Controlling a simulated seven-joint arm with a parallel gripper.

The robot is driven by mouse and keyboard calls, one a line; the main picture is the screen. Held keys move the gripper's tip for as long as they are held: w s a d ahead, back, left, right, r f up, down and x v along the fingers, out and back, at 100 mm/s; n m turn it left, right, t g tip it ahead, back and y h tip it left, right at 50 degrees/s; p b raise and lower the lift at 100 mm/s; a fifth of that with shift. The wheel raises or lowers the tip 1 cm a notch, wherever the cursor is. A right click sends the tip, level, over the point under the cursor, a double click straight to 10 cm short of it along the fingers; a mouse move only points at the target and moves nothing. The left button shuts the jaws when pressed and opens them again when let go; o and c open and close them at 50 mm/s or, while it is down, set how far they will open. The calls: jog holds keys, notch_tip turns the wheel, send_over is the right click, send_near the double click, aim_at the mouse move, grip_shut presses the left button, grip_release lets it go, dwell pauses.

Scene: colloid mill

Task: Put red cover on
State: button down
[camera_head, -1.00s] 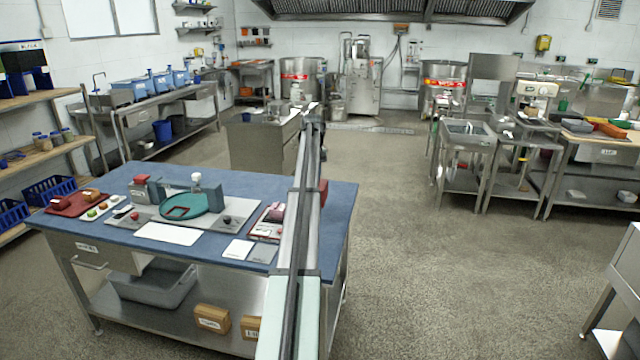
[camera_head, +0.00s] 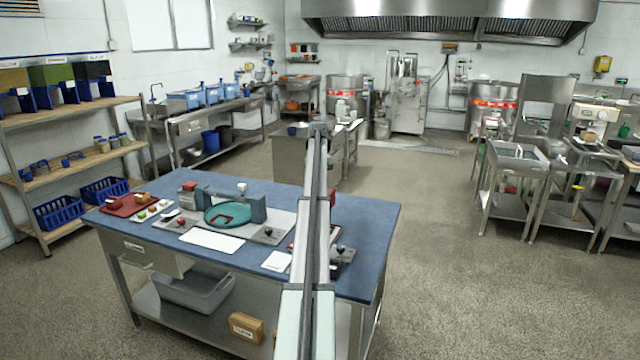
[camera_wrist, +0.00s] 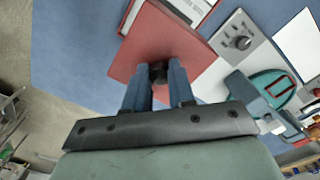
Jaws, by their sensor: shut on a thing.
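In the wrist view my gripper (camera_wrist: 158,76) has its two blue fingers closed around a small black knob on a flat red cover (camera_wrist: 150,40). The cover is held over the blue worktop; its exact height is hard to tell. A teal round part (camera_wrist: 272,86) with a dark-red square outline lies to the right of it. In the head view the teal part (camera_head: 228,214) sits on a grey fixture (camera_head: 270,232) on the blue table. My arm hides the fingers and most or all of the cover there.
A white sheet (camera_head: 212,241) and a small white card (camera_head: 277,261) lie at the table's front. A dark-red tray (camera_head: 124,206) with small items is at the left end. Blue worktop (camera_head: 370,215) is clear at the right end. The floor around is open.

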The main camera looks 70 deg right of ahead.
jog(key=shift+f, duration=5)
jog(key=shift+f, duration=0.25)
jog(key=shift+c, duration=2)
grip_release()
jog(key=shift+r, duration=0.1)
jog(key=shift+r, duration=3.4)
grip_shut()
